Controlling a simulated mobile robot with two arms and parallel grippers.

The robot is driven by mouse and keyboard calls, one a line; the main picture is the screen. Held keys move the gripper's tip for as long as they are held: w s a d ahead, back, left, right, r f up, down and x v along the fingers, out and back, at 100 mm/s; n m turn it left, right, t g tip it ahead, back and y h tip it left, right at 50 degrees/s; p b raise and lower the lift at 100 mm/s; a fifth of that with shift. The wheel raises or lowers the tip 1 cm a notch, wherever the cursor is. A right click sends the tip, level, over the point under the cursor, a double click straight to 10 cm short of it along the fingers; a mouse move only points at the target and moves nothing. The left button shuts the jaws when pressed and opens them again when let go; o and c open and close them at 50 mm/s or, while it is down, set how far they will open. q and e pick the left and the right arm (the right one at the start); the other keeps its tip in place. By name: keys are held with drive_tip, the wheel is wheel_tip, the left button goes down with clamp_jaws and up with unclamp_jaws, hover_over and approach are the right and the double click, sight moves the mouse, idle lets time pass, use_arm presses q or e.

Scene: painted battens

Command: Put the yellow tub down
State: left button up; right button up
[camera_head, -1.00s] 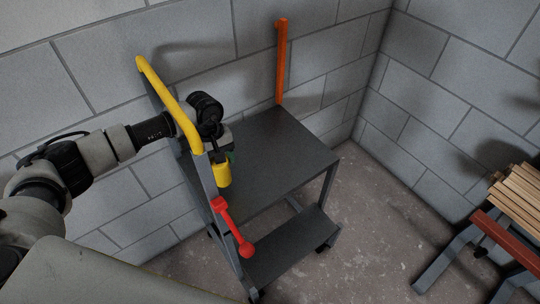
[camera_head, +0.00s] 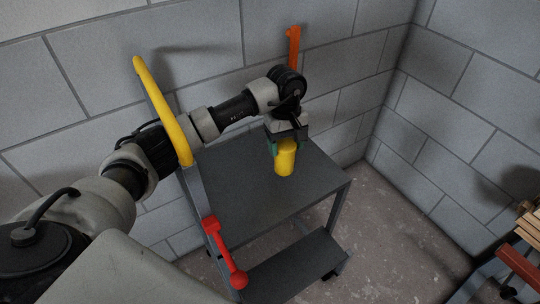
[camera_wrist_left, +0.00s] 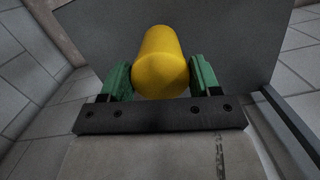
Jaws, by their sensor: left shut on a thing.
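The yellow tub (camera_head: 286,160) is upright at the grey top of the stepped cart (camera_head: 240,195), near its right rear part. I cannot tell whether its base touches the surface. My right gripper is not in view.
The cart has a yellow handrail (camera_head: 165,110) and a red lever (camera_head: 225,252) on its left side. An orange post (camera_head: 294,48) stands behind it. Block walls (camera_head: 90,75) close off the back and right. Timber battens (camera_head: 530,228) lie at far right. The front top is clear.

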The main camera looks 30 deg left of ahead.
use_arm(q)
drive_tip(key=w+a+f, duration=0.1)
drive_tip(key=a+f, duration=0.4)
drive_tip(key=f, duration=0.2)
drive_tip(key=shift+a+f, duration=0.1)
drive_tip(key=shift+f, duration=0.1)
drive_tip(key=shift+f, duration=0.15)
drive_tip(key=o, duration=1.1)
